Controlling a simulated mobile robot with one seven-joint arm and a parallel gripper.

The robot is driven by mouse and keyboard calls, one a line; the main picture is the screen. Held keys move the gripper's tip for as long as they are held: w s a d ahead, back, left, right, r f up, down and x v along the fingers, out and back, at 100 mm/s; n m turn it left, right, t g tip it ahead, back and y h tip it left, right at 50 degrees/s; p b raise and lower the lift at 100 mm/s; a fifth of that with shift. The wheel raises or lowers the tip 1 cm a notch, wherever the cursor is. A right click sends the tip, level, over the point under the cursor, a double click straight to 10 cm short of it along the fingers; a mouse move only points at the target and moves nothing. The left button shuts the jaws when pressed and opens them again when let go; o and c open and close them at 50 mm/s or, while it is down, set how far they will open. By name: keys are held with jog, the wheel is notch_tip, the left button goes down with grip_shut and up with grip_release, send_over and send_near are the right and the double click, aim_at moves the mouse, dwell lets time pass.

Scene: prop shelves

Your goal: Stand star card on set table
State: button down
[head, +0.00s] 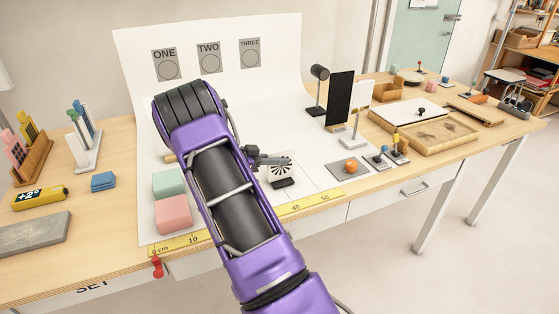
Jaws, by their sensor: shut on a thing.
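My gripper (268,160) is small in the head view, just right of my purple arm, over the white sheet on the table. It is shut on a white card with a black starburst (281,167), which I take as the star card. The card is roughly upright, and its left part is hidden by the gripper and arm. A small black block (285,183) shows directly below the card. I cannot tell whether the card touches it or the table. The set table (110,208) is a light wood bench, partly covered by a white backdrop sheet (225,92).
My arm hides the middle of the sheet. Green (170,184) and pink blocks (173,214) stand left of it. A yellow ruler (312,201) runs along the front edge. Right are a grey mat with an orange object (350,167), a black panel (340,100) and a wooden tray (440,135).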

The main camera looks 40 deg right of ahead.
jog(key=shift+f, duration=0.2)
jog(key=c, duration=1)
grip_release()
jog(key=shift+o, duration=0.2)
jog(key=shift+r, duration=0.15)
jog(key=shift+a+r, duration=0.15)
jog(key=shift+a, duration=0.05)
jog(key=v, duration=1.1)
jog(key=shift+a+p, duration=0.3)
jog(key=shift+r, duration=0.15)
